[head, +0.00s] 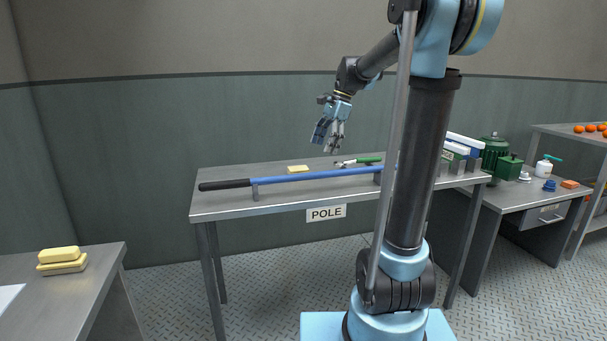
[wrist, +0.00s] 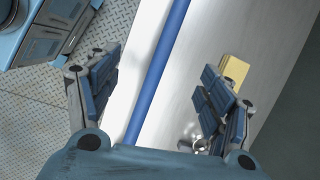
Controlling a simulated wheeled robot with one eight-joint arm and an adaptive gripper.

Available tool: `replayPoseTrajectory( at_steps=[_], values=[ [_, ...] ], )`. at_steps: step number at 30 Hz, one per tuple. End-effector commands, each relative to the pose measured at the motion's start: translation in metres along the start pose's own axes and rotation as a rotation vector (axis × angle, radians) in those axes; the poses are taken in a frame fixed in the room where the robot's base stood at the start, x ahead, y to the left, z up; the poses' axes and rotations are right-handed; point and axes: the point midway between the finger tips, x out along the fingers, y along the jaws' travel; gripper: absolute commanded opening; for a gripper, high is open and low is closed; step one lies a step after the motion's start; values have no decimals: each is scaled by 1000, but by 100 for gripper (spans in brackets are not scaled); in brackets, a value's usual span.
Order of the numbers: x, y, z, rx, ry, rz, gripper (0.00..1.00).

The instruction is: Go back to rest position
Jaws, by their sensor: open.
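My gripper (head: 328,135) hangs above the metal table (head: 222,202) labelled POLE, fingers pointing down. In the wrist view its two fingers (wrist: 160,95) are spread apart with nothing between them in their grasp. A blue pole (head: 325,175) with a black handle lies along the table on small supports. In the wrist view the pole (wrist: 160,70) passes below the gap between the fingers, apart from them. My arm stands in front of the table and hides part of the pole's right side.
A yellow block (head: 297,169) and a green-handled tool (head: 362,160) lie on the table behind the pole. A left table (head: 85,290) holds yellow blocks (head: 60,256). The metal floor (head: 270,300) before the table looks clear.

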Motion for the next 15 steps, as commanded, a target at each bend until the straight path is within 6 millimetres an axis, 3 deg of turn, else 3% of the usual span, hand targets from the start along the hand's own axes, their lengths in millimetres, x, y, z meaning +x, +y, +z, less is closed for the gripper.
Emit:
replayPoseTrajectory(
  at_steps=[5,15],
  values=[
    [8,38,0,-107,39,-9,74],
    [41,132,-6,-411,150,-9,74]
  ],
)
